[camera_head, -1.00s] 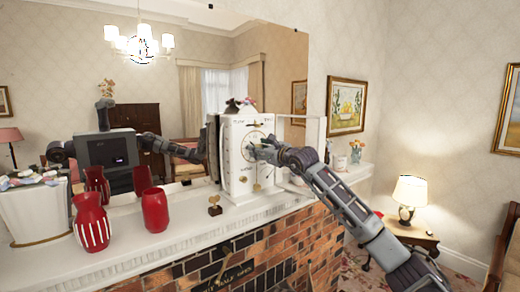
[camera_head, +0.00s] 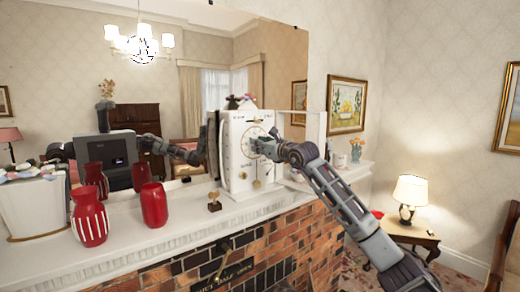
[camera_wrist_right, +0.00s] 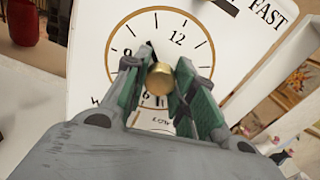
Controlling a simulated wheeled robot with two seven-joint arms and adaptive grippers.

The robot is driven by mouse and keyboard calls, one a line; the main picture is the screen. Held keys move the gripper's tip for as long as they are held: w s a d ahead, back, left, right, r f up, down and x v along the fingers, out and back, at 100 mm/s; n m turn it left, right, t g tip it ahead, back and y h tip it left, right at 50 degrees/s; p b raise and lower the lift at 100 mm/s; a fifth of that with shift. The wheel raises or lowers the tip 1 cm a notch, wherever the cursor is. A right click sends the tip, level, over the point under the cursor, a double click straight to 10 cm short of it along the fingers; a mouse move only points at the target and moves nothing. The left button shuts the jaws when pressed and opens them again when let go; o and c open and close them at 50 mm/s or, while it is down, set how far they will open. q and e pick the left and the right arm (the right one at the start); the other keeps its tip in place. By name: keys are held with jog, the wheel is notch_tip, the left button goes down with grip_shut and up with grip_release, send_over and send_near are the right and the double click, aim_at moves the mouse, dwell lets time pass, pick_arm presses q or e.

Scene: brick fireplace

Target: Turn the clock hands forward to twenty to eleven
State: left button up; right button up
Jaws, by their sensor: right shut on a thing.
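The white clock (camera_head: 235,135) stands on the mantel against the mirror. In the right wrist view its round dial (camera_wrist_right: 203,48) shows the numerals 9, 12 and 6, with a brass knob (camera_wrist_right: 160,77) at the middle. A dark, thin hand (camera_wrist_right: 151,50) shows just above the knob, pointing up and slightly left; the fingers hide much of the dial centre and I cannot read the time. My right gripper (camera_wrist_right: 161,82) has its green-padded fingers on both sides of the knob, shut on it. It also shows at the dial in the head view (camera_head: 261,146).
Red vases (camera_head: 88,216) and a small brass-topped ornament (camera_head: 214,199) stand on the mantel (camera_head: 130,240) left of the clock. The mirror (camera_head: 225,50) rises behind it. Small figures and flowers (camera_head: 355,148) sit to the right, and a lamp (camera_head: 410,190) stands below right.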

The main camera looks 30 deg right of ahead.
jog(key=shift+d+r+m+b, duration=0.1)
jog(key=shift+r+m+b, duration=0.1)
jog(key=shift+m+b, duration=1.6)
jog(key=shift+m, duration=0.3)
jog(key=shift+p, duration=0.3)
jog(key=o, duration=1.1)
jog(key=shift+c, duration=0.2)
jog(key=shift+f, duration=0.1)
